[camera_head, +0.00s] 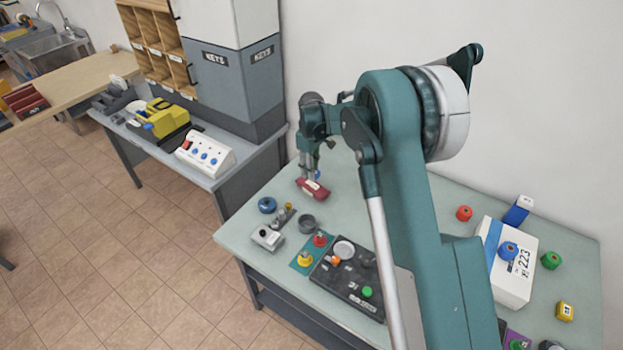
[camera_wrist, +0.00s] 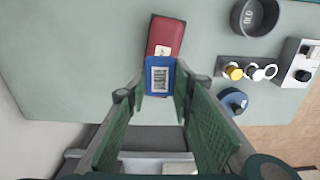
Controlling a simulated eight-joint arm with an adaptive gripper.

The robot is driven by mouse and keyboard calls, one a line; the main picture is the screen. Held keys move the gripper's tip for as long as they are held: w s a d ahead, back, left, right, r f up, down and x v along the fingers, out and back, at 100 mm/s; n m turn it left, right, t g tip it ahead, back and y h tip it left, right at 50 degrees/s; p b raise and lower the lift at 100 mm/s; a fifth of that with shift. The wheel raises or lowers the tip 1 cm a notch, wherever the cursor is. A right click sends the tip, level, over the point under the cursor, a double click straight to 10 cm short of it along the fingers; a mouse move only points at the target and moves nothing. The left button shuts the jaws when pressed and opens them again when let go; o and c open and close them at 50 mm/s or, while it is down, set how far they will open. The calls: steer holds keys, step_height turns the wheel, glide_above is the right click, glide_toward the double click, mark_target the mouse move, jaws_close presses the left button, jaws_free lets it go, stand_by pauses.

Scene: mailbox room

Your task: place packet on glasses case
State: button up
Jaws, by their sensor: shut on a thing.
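My gripper (camera_head: 309,168) is shut on a small blue packet (camera_head: 318,174) near the back wall side of the table. In the wrist view the packet (camera_wrist: 160,75) shows a white barcode label, between the fingertips of my gripper (camera_wrist: 160,92). The dark red glasses case (camera_head: 312,189) lies on the table right beside the packet. In the wrist view the glasses case (camera_wrist: 165,36) extends beyond the packet, which overlaps its near end. I cannot tell whether the packet touches the case. The case's near end is hidden.
A dark round bowl (camera_wrist: 256,16), a blue round object (camera_head: 267,205) and a grey switch box (camera_head: 268,238) stand near the case. A black panel (camera_head: 345,290) with knobs lies in front. A white box marked 223 (camera_head: 512,285) stands at right. Table around the case is mostly clear.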

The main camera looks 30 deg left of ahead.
mark_target(312, 184)
steer(key=shift+f, duration=0.25)
steer(key=shift+f, duration=1.9)
steer(key=shift+f, duration=0.15)
steer(key=o, duration=0.9)
step_height(312, 184, up, 12)
steer(key=shift+r, duration=0.2)
steer(key=shift+d, duration=0.1)
